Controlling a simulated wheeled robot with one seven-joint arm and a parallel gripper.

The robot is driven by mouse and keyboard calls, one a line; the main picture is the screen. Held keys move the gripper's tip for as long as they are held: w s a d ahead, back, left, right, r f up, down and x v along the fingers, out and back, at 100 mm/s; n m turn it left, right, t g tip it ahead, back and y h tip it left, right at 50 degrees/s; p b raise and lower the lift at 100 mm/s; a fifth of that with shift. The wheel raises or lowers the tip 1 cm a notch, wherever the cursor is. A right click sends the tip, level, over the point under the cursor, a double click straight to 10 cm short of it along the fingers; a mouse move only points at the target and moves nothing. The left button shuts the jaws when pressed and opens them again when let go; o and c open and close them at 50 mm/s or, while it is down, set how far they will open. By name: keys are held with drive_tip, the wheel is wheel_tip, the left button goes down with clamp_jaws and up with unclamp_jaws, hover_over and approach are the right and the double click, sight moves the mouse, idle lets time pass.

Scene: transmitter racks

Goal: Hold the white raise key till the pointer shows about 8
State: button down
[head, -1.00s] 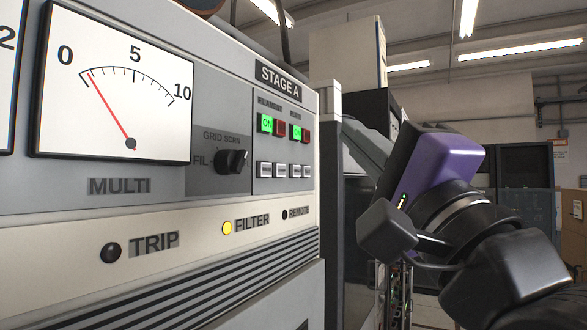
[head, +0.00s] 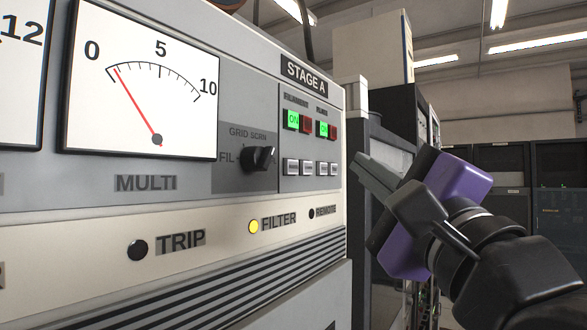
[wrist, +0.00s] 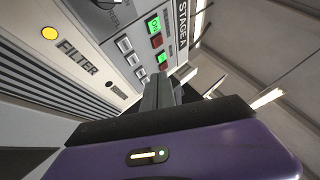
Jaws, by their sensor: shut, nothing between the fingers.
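The MULTI meter (head: 190,95) has a 0 to 10 scale, and its red pointer (head: 136,104) stands a little above 0. A row of small pale keys (head: 308,167) sits under the lit green ON buttons on the STAGE A panel; their labels are too small to read, so I cannot tell which is the raise key. The keys also show in the wrist view (wrist: 130,58). My gripper (head: 360,165) is shut and empty, right of the panel edge in the head view, its fingers pointing left toward the panel. It appears apart from the keys.
A black selector knob (head: 260,158) is left of the keys. Green (head: 293,119) and red (head: 306,123) buttons are just above them. A yellow FILTER lamp (head: 254,227) is lit below. Dark racks (head: 505,170) stand at the back right.

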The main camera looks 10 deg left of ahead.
sight(291, 167)
drive_tip(key=w+a, duration=0.2)
drive_tip(key=a, duration=0.4)
drive_tip(key=shift+w+a, duration=0.25)
drive_tip(key=shift+a, duration=0.15)
drive_tip(key=shift+a, duration=0.15)
idle(1.7)
drive_tip(key=shift+w+a, duration=0.1)
drive_tip(key=shift+a, duration=0.15)
drive_tip(key=shift+w+a, duration=0.15)
drive_tip(key=shift+a, duration=0.25)
idle(2.1)
drive_tip(key=shift+d+p, duration=0.15)
drive_tip(key=shift+p, duration=0.15)
idle(1.4)
drive_tip(key=shift+s+d, duration=0.3)
drive_tip(key=shift+d, duration=0.35)
